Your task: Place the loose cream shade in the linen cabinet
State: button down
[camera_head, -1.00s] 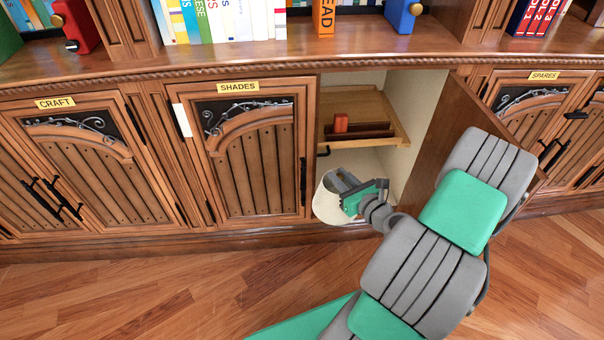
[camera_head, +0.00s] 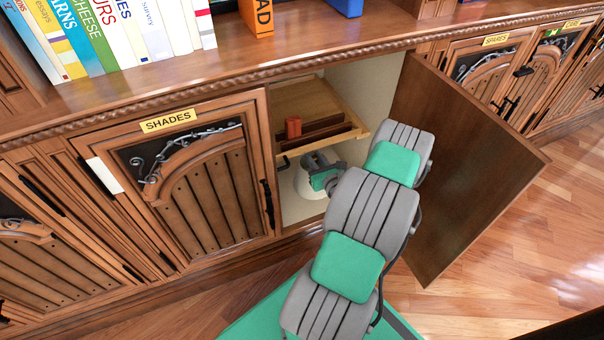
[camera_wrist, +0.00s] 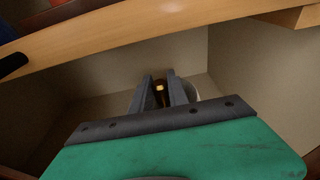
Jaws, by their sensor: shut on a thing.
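The cream shade (camera_head: 308,189) is in the lower compartment of the open cabinet (camera_head: 289,212), below the pull-out shelf. My gripper (camera_head: 316,165) reaches in through the opening and is shut at the top of the shade, partly covering it. In the wrist view, my gripper's dark fingers (camera_wrist: 159,92) are close together around a small brown and gold part, with a pale edge of the shade (camera_wrist: 193,92) beside them. I cannot tell whether the shade touches the cabinet floor. The closed door left of the opening is labelled SHADES; no linen label shows.
The wooden shelf (camera_head: 318,137) above the gripper holds a small orange-red block (camera_head: 293,127). The open right door (camera_head: 465,165) stands out beside my arm. The closed left door (camera_head: 200,180) bounds the opening. Free floor (camera_head: 500,250) lies to the right.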

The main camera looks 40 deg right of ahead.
jog(key=w+f, duration=0.1)
jog(key=f, duration=0.1)
jog(key=w+f+b, duration=0.1)
jog(key=w+d+f+b, duration=0.1)
jog(key=w+f, duration=0.1)
jog(key=shift+f, duration=0.35)
notch_tip(320, 180, down, 3)
jog(key=b, duration=0.2)
jog(key=shift+f+b, duration=0.1)
jog(key=shift+b, duration=0.25)
jog(key=c, duration=1.3)
grip_release()
